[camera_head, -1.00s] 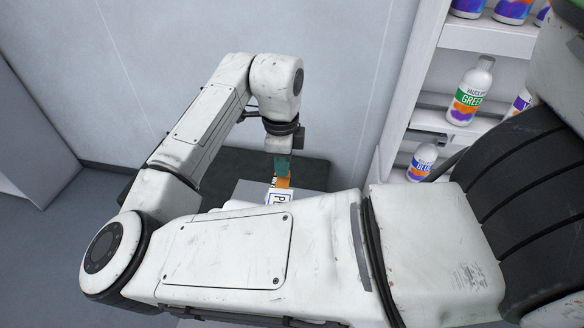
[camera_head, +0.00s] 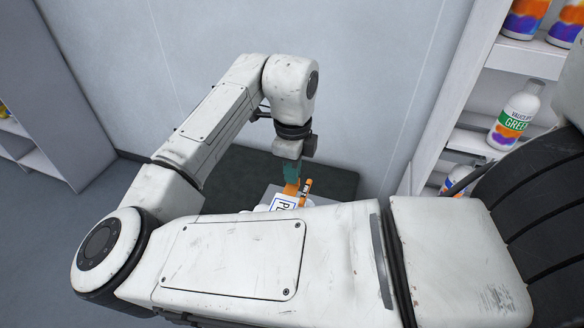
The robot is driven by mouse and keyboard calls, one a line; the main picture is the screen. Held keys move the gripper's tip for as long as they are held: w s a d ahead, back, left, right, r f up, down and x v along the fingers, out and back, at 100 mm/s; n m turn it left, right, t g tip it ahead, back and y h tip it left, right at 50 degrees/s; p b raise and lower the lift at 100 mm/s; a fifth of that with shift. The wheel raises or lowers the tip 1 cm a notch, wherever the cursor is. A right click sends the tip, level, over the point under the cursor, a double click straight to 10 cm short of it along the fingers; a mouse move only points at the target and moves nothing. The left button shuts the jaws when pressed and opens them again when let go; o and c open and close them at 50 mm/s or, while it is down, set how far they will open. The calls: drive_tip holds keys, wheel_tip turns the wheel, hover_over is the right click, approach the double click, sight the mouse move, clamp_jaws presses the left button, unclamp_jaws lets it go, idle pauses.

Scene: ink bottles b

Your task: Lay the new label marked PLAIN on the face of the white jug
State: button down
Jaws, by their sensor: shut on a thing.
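My gripper (camera_head: 298,187), with orange fingertips, points down behind my own arm link, left of the shelf. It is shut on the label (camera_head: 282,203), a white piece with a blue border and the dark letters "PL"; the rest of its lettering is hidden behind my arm. A small white rounded shape (camera_head: 262,208) shows beside the label's left edge. It may be part of the white jug, but my arm hides most of it. I cannot tell whether the label touches it.
A grey surface (camera_head: 271,192) lies under the gripper, mostly hidden. A white shelf (camera_head: 468,139) at the right holds several ink bottles, including a GREEN bottle (camera_head: 515,117). A pale wall stands behind. Another grey shelf unit (camera_head: 50,100) stands at the far left.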

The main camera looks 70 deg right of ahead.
drive_tip(key=shift+f+b, duration=2.8)
drive_tip(key=shift+f, duration=1.45)
drive_tip(key=shift+f, duration=0.4)
drive_tip(key=c, duration=1.2)
unclamp_jaws()
drive_tip(key=shift+r, duration=0.15)
drive_tip(key=shift+r+p, duration=2.7)
drive_tip(key=shift+r, duration=0.7)
